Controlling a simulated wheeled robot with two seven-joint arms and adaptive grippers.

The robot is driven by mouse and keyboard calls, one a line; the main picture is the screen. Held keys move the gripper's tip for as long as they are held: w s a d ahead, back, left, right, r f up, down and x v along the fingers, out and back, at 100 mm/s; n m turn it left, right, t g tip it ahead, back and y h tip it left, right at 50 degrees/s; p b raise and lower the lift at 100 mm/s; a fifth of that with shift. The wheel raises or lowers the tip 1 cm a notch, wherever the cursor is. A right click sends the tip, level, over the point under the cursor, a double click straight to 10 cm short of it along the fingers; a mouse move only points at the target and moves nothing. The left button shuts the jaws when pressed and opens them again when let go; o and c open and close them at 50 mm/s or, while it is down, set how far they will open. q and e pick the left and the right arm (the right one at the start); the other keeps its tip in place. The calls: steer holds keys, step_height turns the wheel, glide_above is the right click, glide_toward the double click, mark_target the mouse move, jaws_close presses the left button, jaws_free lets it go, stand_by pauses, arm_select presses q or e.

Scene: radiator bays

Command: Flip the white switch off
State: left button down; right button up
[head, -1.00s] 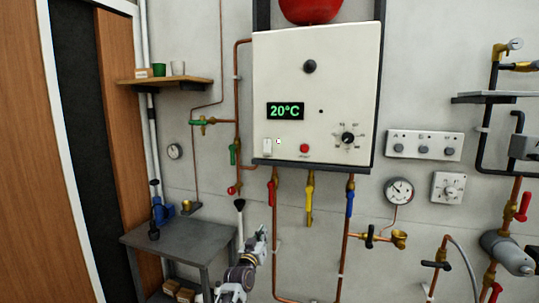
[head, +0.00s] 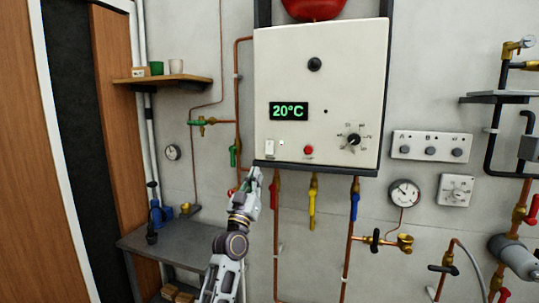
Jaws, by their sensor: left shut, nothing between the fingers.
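The white switch (head: 269,147) is a small upright rocker at the lower left of the white boiler panel (head: 340,85), under the green 20°C display (head: 288,112). Whether it is on or off is too small to tell. A small pale square (head: 282,143) sits just right of it. My left gripper (head: 253,172) is shut and empty, pointing up just below and slightly left of the switch, near the panel's bottom edge. It looks apart from the switch. My right gripper is not in view.
A red button (head: 308,150) and a black dial (head: 353,139) sit right of the switch. Valves with red (head: 273,193), yellow (head: 312,200) and blue (head: 355,200) handles hang below the panel. A grey table (head: 175,242) stands at the left.

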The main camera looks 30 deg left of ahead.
arm_select(q)
steer(key=shift+s+r+m, duration=0.1)
steer(key=shift+m, duration=0.6)
steer(key=p, duration=0.3)
glide_toward(271, 143)
steer(key=shift+r, duration=1.8)
steer(key=shift+w+a+f, duration=0.15)
steer(key=shift+w, duration=0.45)
steer(key=shift+w+a+f, duration=0.1)
steer(key=shift+w+a, duration=0.05)
steer(key=shift+w, duration=0.45)
steer(key=shift+w+a+f, duration=0.15)
steer(key=shift+w, duration=0.45)
